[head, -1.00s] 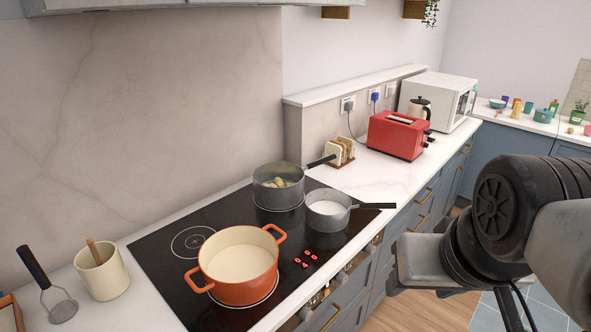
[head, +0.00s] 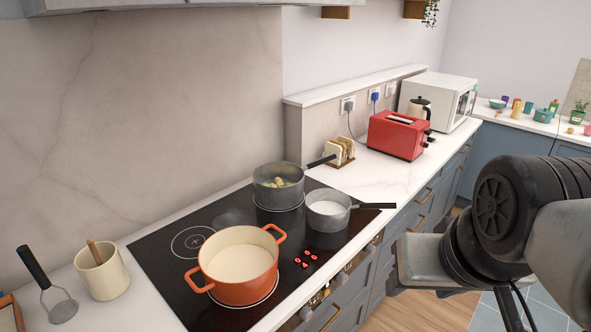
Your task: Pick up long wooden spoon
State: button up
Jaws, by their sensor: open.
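A wooden handle, likely the long wooden spoon (head: 94,251), stands tilted in a cream crock (head: 111,279) on the counter left of the hob. Only its upper end shows; the rest is hidden inside the crock. My gripper (head: 412,262) is at the right, over the floor in front of the drawers, far from the crock. Its fingers are hard to make out; nothing shows held in it.
A black hob (head: 177,275) carries an orange pot (head: 237,285) and two grey pans (head: 278,193) with handles pointing right. A red toaster (head: 398,135) and white microwave (head: 436,98) stand further right.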

aim_at(90, 242)
jog(key=u, duration=1.9)
